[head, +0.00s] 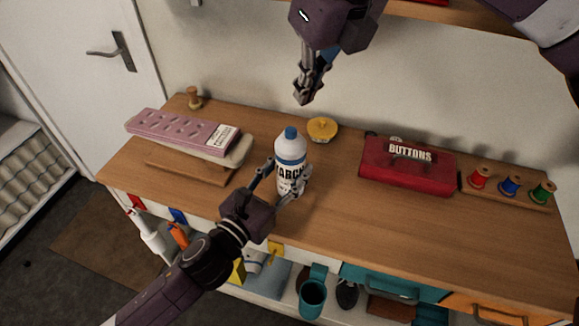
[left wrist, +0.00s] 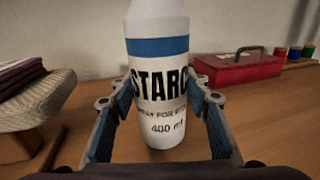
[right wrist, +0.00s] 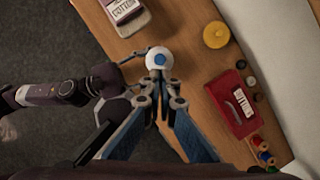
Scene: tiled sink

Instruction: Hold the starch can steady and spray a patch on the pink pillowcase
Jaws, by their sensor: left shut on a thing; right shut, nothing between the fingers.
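The starch can (head: 291,148) is white with a blue band and a blue nozzle, and it stands upright on the wooden counter. My left gripper (head: 281,180) is shut around its lower body, with one finger on each side in the left wrist view (left wrist: 160,95). The pink pillowcase (head: 170,128) lies folded on a small padded board to the can's left, with a label at its right end. My right gripper (head: 303,98) is shut and empty above the can. In the right wrist view, the can's nozzle (right wrist: 159,59) shows just beyond its fingertips (right wrist: 160,88).
A yellow round object (head: 322,128) lies behind the can. A red buttons box (head: 408,166) and a rack of thread spools (head: 510,188) stand to the right. A wooden knob-like item (head: 193,98) is at the back left. The counter's front right is clear.

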